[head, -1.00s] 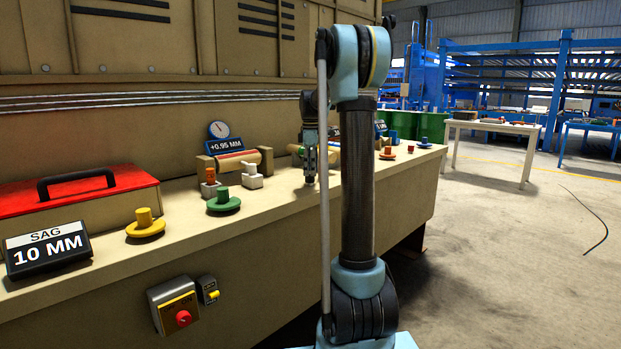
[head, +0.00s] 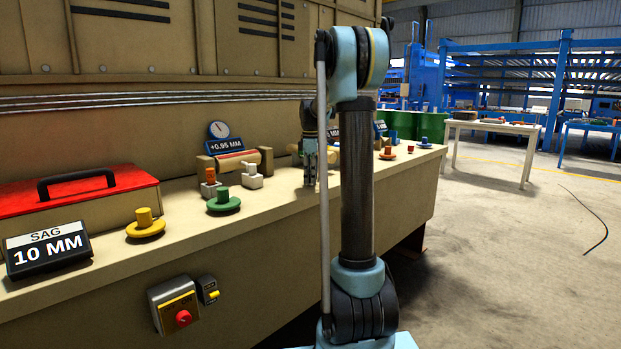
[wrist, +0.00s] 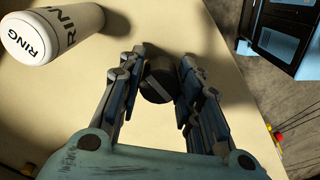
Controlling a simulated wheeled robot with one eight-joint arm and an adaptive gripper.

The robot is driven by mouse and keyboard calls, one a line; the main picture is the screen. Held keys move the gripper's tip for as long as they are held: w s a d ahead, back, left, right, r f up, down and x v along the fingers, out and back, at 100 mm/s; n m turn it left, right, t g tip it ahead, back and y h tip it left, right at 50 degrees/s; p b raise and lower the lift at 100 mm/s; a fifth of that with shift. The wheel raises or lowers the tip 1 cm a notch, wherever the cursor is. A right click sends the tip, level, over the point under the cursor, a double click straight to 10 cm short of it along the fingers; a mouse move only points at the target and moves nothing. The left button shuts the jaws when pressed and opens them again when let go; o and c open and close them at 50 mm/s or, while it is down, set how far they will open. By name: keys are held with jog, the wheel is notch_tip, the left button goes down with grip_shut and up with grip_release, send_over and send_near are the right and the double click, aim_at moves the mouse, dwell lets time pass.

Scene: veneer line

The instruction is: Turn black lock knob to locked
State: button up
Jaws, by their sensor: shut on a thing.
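My gripper (head: 311,182) points down at the bench top in the head view, just left of my arm's dark column. In the wrist view my gripper (wrist: 164,92) has its two fingers on either side of a round black knob (wrist: 158,80). The knob shows a lighter bar or slot across its top. The gripper is shut on the knob. In the head view the knob is hidden or too small to make out. I cannot tell which way counts as locked.
A white roll marked RIN (wrist: 50,32) lies left of the knob in the wrist view. On the bench (head: 180,240) stand a green knob (head: 223,201), a yellow knob (head: 145,224), a white clamp-like part (head: 252,177) and a red-lidded box (head: 75,200). Open floor lies to the right.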

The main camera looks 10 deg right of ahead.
jog(key=shift+m, duration=0.4)
jog(key=m, duration=0.3)
jog(key=shift+m, duration=0.3)
jog(key=m, duration=0.4)
jog(key=shift+m, duration=0.3)
jog(key=m, duration=0.4)
jog(key=shift+a, duration=0.1)
jog(key=shift+m, duration=2.5)
jog(key=shift+a, duration=0.1)
jog(key=o, duration=1)
jog(key=shift+o, duration=0.2)
